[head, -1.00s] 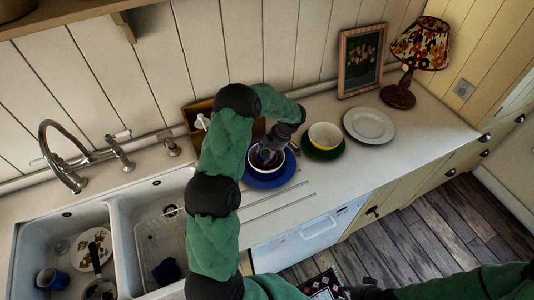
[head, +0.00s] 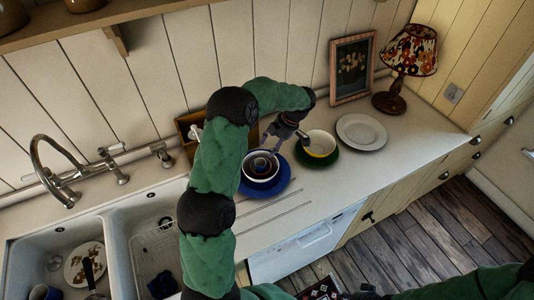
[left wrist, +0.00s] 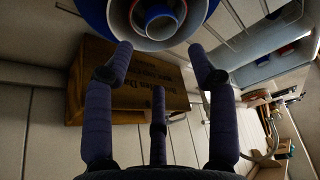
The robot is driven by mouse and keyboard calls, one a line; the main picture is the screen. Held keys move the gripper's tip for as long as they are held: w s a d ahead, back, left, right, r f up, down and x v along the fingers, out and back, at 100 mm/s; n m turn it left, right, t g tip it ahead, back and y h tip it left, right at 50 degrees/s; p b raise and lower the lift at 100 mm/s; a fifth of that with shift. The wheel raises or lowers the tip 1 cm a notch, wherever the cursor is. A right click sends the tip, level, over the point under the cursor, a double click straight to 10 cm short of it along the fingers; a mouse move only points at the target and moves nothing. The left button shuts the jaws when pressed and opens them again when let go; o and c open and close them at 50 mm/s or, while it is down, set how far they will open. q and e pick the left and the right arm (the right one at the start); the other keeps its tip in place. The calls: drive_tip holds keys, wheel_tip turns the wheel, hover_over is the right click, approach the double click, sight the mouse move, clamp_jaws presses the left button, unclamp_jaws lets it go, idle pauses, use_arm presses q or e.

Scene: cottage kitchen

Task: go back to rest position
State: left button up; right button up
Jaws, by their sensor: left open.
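My left gripper (head: 285,131) is open and empty, just above and behind a stack of nested bowls (head: 260,167) on a blue plate (head: 271,187). In the left wrist view, its fingers are spread, with the bowls (left wrist: 150,22) beyond the fingertips. The stack holds a white bowl with a dark rim and a smaller blue and red round piece inside. My right arm shows at the lower right, but its gripper cannot be made out.
A white and yellow bowl (head: 319,144) sits on a green plate (head: 316,158), close to my left gripper. A white plate (head: 361,131), lamp (head: 405,62) and picture frame (head: 351,69) stand further right. A wooden box (head: 188,134) is behind my arm. The sink (head: 118,228) is left.

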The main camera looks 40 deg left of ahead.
use_arm(q)
drive_tip(key=shift+v, duration=0.8)
